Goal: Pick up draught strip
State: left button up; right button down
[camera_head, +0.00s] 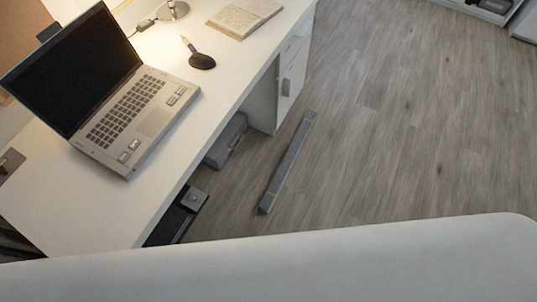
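The draught strip (286,163) is a long, narrow grey bar with thin yellowish bands near its ends. It lies flat on the wooden floor, to the right of the desk, slanting from lower left to upper right. Neither of my grippers shows in the head view, so I cannot see whether they are open or shut.
A grey case (227,142) sits under the desk. Wooden floor (420,130) is free to the right. A pale rounded surface crosses the bottom.

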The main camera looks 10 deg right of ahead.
aim_at(266, 204)
jog(key=i+l+u, duration=0.15)
jog(key=l+u, duration=0.2)
jog(key=i+l+u, duration=0.15)
jog(key=l+u, duration=0.5)
jog(key=i, duration=0.05)
